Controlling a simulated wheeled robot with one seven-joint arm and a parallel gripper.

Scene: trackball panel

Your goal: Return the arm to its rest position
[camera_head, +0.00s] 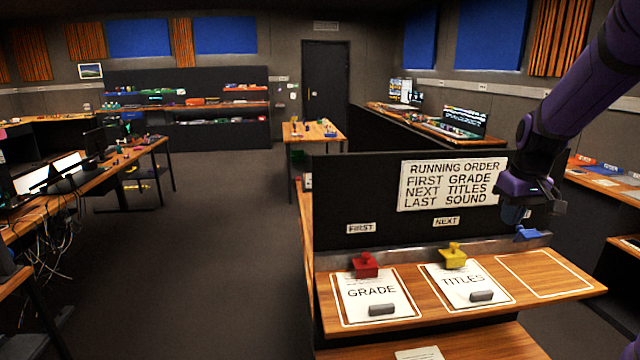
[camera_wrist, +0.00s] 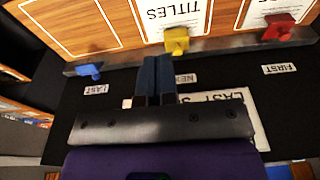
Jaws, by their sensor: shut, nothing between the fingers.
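My arm (camera_head: 580,95) reaches in from the upper right of the head view. My gripper (camera_head: 515,213) hangs before the right end of the dark panel. In the wrist view my gripper (camera_wrist: 156,62) has its two fingers together with nothing between them. A blue piece (camera_head: 527,233) sits at the right of the metal ledge; it also shows in the wrist view (camera_wrist: 88,71) beside the LAST label (camera_wrist: 96,89). A red piece (camera_head: 365,265) is by the GRADE sheet (camera_head: 372,303) and a yellow piece (camera_head: 453,256) by the TITLES sheet (camera_head: 462,280).
The panel carries a RUNNING ORDER sign (camera_head: 450,181) close behind my gripper. The desk (camera_head: 575,292) has an empty outlined space (camera_head: 545,274) at the right. Grey blocks lie on both sheets. Open floor (camera_head: 220,230) lies to the left, with workbenches beyond.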

